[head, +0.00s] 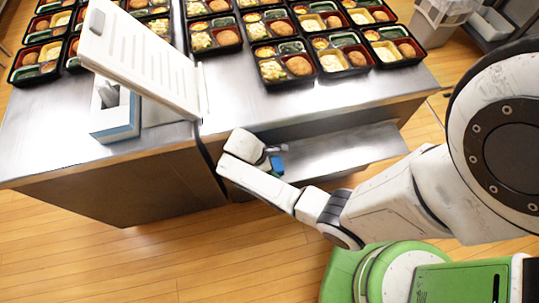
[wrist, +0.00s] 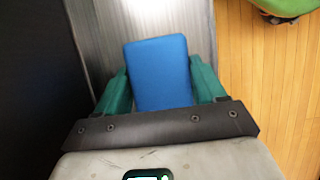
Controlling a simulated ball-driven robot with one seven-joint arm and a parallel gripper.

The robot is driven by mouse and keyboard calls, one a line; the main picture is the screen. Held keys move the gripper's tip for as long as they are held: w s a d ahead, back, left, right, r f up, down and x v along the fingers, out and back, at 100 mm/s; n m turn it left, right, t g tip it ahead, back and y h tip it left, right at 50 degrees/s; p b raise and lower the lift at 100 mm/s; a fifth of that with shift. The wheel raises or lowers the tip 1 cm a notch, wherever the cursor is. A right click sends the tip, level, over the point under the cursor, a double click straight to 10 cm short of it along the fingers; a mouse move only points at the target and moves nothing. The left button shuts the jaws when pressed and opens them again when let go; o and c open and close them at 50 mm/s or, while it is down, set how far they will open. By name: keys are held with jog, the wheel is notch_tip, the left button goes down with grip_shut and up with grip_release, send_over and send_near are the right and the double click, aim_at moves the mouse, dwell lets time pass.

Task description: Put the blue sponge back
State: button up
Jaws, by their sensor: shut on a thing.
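The blue sponge (wrist: 160,72) sits between the two teal fingers of my gripper (wrist: 161,88) in the wrist view. The fingers are shut on its two sides, and its far end sticks out past them. In the head view, a small patch of the sponge (head: 278,164) shows at the end of my arm. My gripper (head: 272,155) is there just in front of the counter's front side, by the lower metal shelf (head: 345,150). Most of the fingers are hidden in the head view.
Several bento trays (head: 283,66) fill the far part of the steel counter (head: 260,112). A white slanted panel (head: 140,60) and a blue-and-white box (head: 115,118) stand on its left part. A grey bin (head: 438,25) is at the back right. Wood floor (head: 110,255) is clear in front.

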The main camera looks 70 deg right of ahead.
jog(key=o, duration=1)
jog(key=v, duration=0.5)
jog(key=shift+w+r, duration=0.1)
jog(key=shift+r, duration=0.05)
jog(key=w+a+b, duration=0.3)
jog(key=w+a, duration=0.4)
jog(key=w, duration=0.2)
jog(key=s+a+m+t+y, duration=0.1)
jog(key=s+a+m+y, duration=0.1)
jog(key=s+a, duration=0.25)
jog(key=s+d+r+m+t, duration=0.3)
jog(key=s+r+m, duration=0.3)
jog(key=s+r, duration=0.4)
jog(key=s, duration=0.3)
jog(key=shift+s+t+y, duration=0.15)
jog(key=shift+t+y, duration=0.15)
